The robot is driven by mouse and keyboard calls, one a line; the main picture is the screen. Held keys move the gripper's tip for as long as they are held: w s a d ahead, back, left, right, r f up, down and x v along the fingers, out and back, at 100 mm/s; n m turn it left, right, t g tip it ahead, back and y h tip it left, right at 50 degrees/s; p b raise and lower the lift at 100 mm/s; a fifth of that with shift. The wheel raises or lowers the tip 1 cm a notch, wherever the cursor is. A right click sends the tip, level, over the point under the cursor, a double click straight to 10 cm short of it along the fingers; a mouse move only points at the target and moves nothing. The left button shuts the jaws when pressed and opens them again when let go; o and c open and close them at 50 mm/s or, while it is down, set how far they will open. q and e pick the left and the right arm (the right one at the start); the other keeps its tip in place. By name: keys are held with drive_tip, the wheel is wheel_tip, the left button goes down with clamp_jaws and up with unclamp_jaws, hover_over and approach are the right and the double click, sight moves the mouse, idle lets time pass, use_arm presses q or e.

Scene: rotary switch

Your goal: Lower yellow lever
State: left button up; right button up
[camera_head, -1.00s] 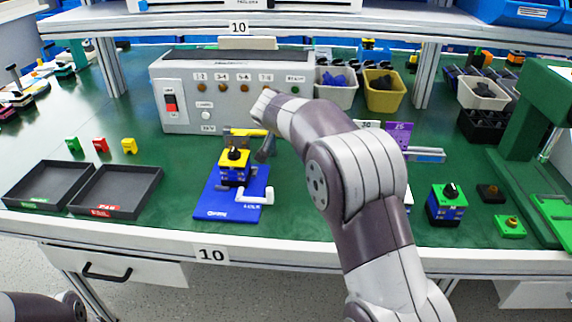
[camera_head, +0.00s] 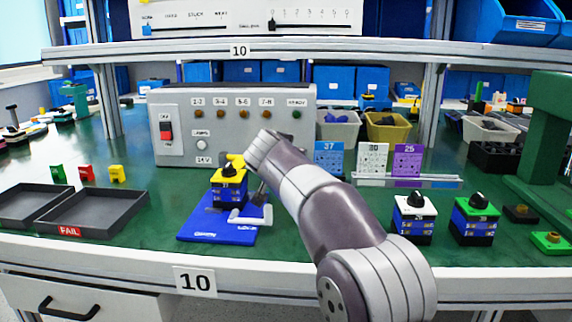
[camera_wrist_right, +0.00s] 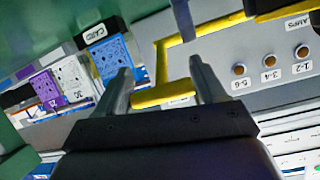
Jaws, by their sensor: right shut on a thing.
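The yellow lever (camera_head: 236,160) shows in the head view above the yellow-topped switch block (camera_head: 229,188), partly hidden by my right wrist. The block sits on a blue base plate (camera_head: 207,228) with a white handle (camera_head: 252,216) at its front right. My right gripper (camera_head: 260,194) is mostly hidden by its arm there. In the right wrist view, the lever is a bent yellow bar, and its end (camera_wrist_right: 165,94) lies between the two fingers of my right gripper (camera_wrist_right: 160,70). The gripper is shut on it. My left gripper is out of view.
A grey control box (camera_head: 230,130) stands behind the fixture. Two dark trays (camera_head: 100,210) are on the left. White-topped (camera_head: 414,220) and green-topped (camera_head: 475,220) switch blocks stand right of my arm. Number cards and bins are behind. Green table is bare between tray and blue plate.

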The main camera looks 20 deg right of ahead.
drive_tip(key=shift+a+f, duration=0.1)
drive_tip(key=shift+f, duration=0.2)
drive_tip(key=o, duration=1.4)
drive_tip(key=shift+w+a, duration=0.1)
drive_tip(key=shift+w, duration=0.05)
drive_tip(key=shift+r, duration=0.1)
drive_tip(key=shift+s+r, duration=0.15)
drive_tip(key=shift+s, duration=0.1)
drive_tip(key=v, duration=1.2)
drive_tip(key=shift+s+a+p, duration=0.1)
drive_tip(key=shift+p, duration=0.3)
